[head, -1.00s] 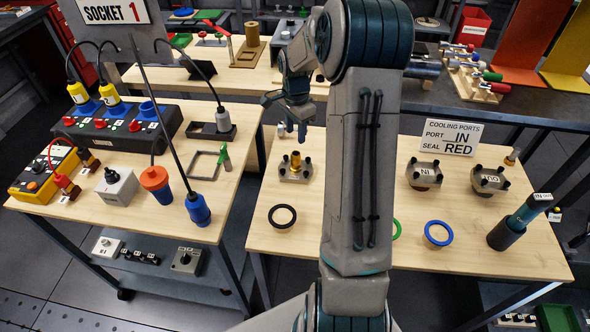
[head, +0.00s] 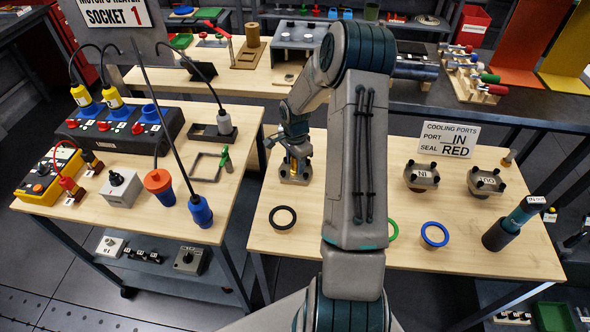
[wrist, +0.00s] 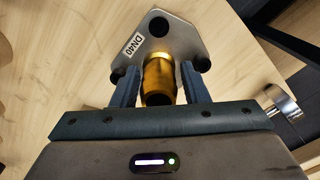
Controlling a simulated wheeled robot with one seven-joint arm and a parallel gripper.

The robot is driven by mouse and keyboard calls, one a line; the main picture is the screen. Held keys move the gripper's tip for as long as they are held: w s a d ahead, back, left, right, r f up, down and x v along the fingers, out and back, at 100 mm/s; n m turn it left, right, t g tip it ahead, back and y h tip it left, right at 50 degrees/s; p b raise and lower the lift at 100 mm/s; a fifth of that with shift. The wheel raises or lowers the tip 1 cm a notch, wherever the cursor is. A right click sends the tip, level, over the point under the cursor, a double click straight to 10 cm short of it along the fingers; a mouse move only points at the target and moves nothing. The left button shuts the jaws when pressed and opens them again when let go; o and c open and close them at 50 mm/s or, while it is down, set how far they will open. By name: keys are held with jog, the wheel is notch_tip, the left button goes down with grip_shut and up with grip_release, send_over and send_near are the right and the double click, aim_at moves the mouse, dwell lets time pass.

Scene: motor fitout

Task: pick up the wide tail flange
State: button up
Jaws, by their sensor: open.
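The tail flange is a grey metal plate with dark corner studs, a DN40 label and an upright brass tail; it lies on the right-hand wooden table in the head view (head: 296,178). In the wrist view its plate (wrist: 165,42) fills the top middle, and the brass tail (wrist: 158,75) points toward the camera. My gripper (wrist: 160,88) is open, with one finger on each side of the brass tail. Narrow gaps seem to show beside the tail. In the head view my gripper (head: 298,155) is directly over the flange and partly hides it.
A black ring (head: 282,217) and a blue ring (head: 434,234) lie nearer the front. Port flanges (head: 421,176) and (head: 486,181) a second port flange stand to the right, by the cooling ports sign (head: 447,139). Bare table surrounds the flange.

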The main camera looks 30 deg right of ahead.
grip_shut()
jog(key=shift+w, duration=0.1)
jog(key=shift+r, duration=0.2)
